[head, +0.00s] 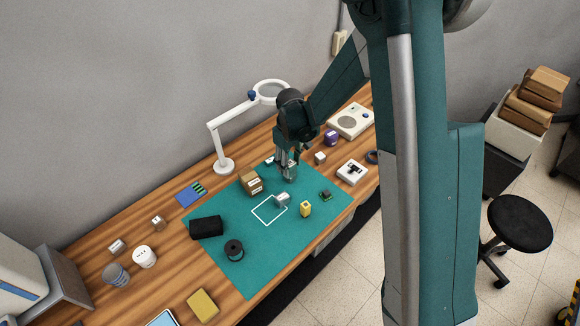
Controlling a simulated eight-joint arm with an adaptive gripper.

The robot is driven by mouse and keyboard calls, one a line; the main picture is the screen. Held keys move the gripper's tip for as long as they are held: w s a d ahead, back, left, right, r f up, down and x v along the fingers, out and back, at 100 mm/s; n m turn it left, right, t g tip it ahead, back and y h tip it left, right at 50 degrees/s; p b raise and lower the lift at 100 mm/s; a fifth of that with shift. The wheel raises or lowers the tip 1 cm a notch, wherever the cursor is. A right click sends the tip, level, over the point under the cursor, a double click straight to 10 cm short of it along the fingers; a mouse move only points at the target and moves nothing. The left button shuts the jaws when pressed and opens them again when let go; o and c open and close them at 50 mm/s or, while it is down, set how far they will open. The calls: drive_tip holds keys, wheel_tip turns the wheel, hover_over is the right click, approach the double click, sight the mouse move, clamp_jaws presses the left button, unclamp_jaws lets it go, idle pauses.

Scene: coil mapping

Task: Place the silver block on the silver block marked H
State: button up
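My gripper (289,173) points down over the back part of the green mat (225,272). A small greyish shape shows at its fingertips, but it is too small to tell whether it is a block or part of the fingers. A small silver block (282,199) sits on the mat at the upper right edge of a white square outline, in front of the gripper and apart from it. No letter H can be read on it at this size. I cannot make out a second silver block for sure.
A brown box (251,183) stands left of my gripper. A yellow block (306,209) and a small dark green part (326,195) lie to the right. A black case (206,227) and a black spool (234,250) are front left. A magnifier lamp (224,166) stands behind.

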sight(292, 163)
wheel_tip(292, 163, up, 11)
drive_tip(key=shift+f, duration=0.2)
idle(0.5)
idle(0.7)
drive_tip(key=s+d+r+m+t, duration=0.2)
drive_tip(key=s+d+r, duration=0.5)
drive_tip(key=r, duration=0.2)
drive_tip(key=s+d+r+m+t, duration=0.1)
drive_tip(key=s+d+r+m, duration=0.1)
drive_tip(key=s+d+r, duration=0.5)
drive_tip(key=s+d+r+m+t, duration=0.2)
drive_tip(key=s+d, duration=0.2)
drive_tip(key=s, duration=0.4)
drive_tip(key=s+d+r+m+t, duration=0.2)
drive_tip(key=s+d+m, duration=0.1)
drive_tip(key=s, duration=0.4)
drive_tip(key=shift+s+d+r, duration=0.15)
drive_tip(key=shift+s+d, duration=0.25)
drive_tip(key=shift+d, duration=0.45)
